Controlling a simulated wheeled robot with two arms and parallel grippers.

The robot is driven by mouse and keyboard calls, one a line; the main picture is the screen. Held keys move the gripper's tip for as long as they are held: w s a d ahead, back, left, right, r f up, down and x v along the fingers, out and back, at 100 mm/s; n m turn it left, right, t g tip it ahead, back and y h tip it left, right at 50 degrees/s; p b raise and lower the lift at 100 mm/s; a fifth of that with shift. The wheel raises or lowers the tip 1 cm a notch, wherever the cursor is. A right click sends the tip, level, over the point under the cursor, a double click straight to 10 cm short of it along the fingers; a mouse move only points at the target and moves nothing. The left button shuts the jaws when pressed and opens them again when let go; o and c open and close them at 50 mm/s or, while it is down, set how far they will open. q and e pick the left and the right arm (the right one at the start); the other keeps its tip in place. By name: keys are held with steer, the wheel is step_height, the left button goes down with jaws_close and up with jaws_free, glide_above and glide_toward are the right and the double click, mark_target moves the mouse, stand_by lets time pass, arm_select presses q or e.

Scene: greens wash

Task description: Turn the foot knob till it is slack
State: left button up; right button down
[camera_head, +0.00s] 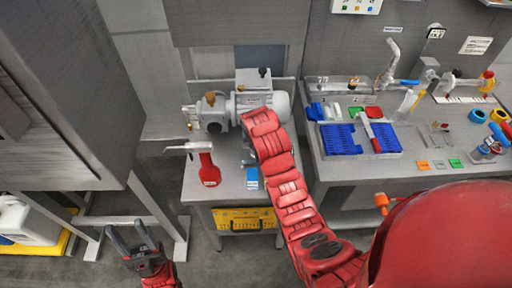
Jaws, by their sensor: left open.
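A pump with a white motor (262,103) stands at the back of a small grey table (228,190). I cannot make out the foot knob; the pump's lower part is partly hidden by a red segmented arm of mine, which reaches up to the motor's front. A brass-coloured knob (211,98) shows on top of the pump's left part. My left gripper (127,232) is low at the bottom left, in front of and apart from the small table, its dark fingers spread and empty. My right gripper cannot be seen.
A red-handled tool (208,168) and a blue-and-white item (252,178) are on the small table. A yellow crate (246,219) is below. A grey bench (340,172) with blue trays (338,137) is at the right. A large grey cabinet (70,90) stands at the left.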

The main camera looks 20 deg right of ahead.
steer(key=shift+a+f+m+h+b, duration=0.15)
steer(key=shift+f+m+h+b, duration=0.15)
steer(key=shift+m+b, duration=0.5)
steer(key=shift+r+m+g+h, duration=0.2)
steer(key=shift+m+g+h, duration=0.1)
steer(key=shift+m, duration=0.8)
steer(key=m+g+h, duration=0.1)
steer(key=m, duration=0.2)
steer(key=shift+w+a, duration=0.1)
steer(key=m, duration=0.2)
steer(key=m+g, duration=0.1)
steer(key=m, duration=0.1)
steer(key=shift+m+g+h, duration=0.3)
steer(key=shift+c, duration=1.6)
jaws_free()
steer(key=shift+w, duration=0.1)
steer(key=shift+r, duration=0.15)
